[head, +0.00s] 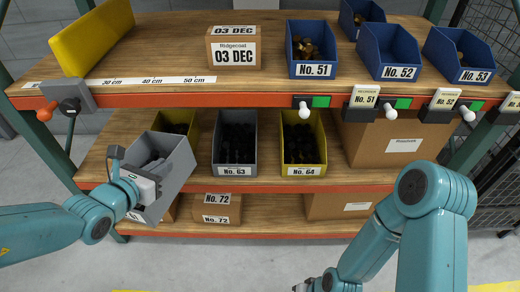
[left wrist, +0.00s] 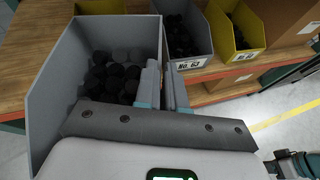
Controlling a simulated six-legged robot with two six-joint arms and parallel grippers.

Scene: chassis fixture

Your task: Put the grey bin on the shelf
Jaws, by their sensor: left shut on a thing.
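The grey bin (head: 176,172) is at the left end of the middle shelf (head: 98,160), turned at an angle and overlapping the shelf's front edge. Dark round pieces lie inside it, clear in the left wrist view, where the bin's wall (left wrist: 52,75) fills the left side. I cannot tell whether the bin touches the shelf. My right arm comes in at the lower right; its gripper (head: 303,287) is cut off by the bottom edge and its jaws are unclear.
A yellow bin (head: 181,122) stands behind the held bin. Grey bin No. 63 (head: 235,170) and yellow bin No. 64 (head: 304,170) stand to its right, then a cardboard box (head: 392,140). The upper shelf's orange edge (head: 250,100) runs above, with blue bins on it.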

